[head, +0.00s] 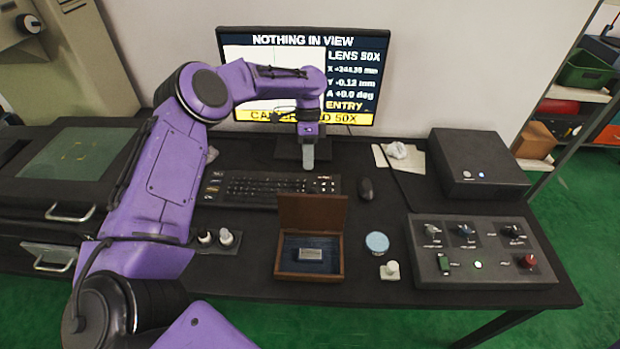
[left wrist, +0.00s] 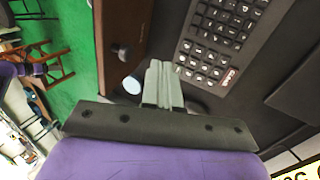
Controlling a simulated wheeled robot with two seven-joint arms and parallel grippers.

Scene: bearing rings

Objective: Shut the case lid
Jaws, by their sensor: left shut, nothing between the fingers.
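The wooden case (head: 281,268) stands on the desk, front middle, in the head view. Its lid (head: 312,212) is open and stands up at the back edge. Inside, a small silver block (head: 310,254) lies on a dark blue lining. My left gripper (head: 308,160) points down behind the lid, over the far side of the keyboard, apart from the case. Its fingers are shut and empty, also in the left wrist view (left wrist: 162,85). There, a brown wooden panel (left wrist: 139,30) beyond the fingers looks like part of the case. My right gripper is not in view.
A keyboard (head: 265,187) and a mouse (head: 366,189) lie behind the case. A light blue disc (head: 377,242) and a small pale stand (head: 390,271) are right of it, then a control box (head: 480,252). Small knobs (head: 226,237) stand left. A monitor (head: 350,80) is at the back.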

